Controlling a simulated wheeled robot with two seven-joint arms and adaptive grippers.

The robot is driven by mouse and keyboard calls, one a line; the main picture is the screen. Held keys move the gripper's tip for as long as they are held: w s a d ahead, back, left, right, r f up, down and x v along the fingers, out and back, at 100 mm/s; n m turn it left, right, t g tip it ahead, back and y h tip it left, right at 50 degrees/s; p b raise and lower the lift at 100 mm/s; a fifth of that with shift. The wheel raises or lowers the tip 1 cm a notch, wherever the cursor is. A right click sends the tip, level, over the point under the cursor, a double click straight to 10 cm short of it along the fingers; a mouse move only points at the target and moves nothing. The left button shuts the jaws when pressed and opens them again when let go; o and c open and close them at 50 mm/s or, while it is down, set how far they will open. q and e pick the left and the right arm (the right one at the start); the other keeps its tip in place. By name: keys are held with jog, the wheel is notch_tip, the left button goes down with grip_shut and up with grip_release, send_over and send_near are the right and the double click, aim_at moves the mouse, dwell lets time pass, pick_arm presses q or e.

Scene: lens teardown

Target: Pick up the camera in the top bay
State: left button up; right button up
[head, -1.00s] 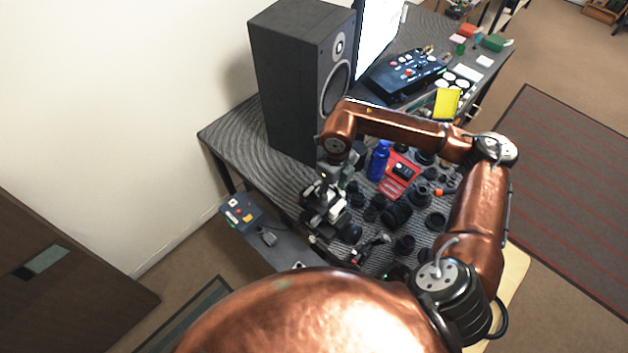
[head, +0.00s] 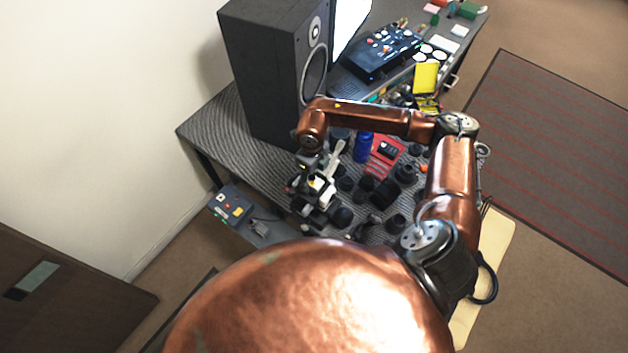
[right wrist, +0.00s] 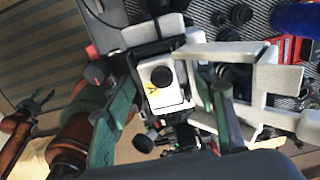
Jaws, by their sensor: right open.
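A small white camera (right wrist: 165,92) with a round black lens and a yellow mark shows in the right wrist view, in the upper part of a pale stand (right wrist: 222,52). My right gripper (right wrist: 160,74) is open, its green fingers on either side of the camera. Whether they touch it, I cannot tell. In the head view my right gripper (head: 311,166) points down at the stand (head: 322,200) near the desk's left edge; the camera is hard to make out there. A dark claw-like end, seemingly my left gripper (right wrist: 30,106), shows small at the right wrist view's left edge.
A tall black speaker (head: 270,75) stands behind the stand. A blue bottle (head: 363,147), a red tray (head: 384,160) and several black lens parts (head: 384,192) lie to its right. A grey control box (head: 231,207) is at the left.

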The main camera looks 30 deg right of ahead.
jog(key=shift+f, duration=0.1)
jog(key=shift+c, duration=0.2)
jog(key=c, duration=1.2)
jog(key=shift+c, duration=0.2)
pick_arm(q)
jog(key=shift+w, duration=0.1)
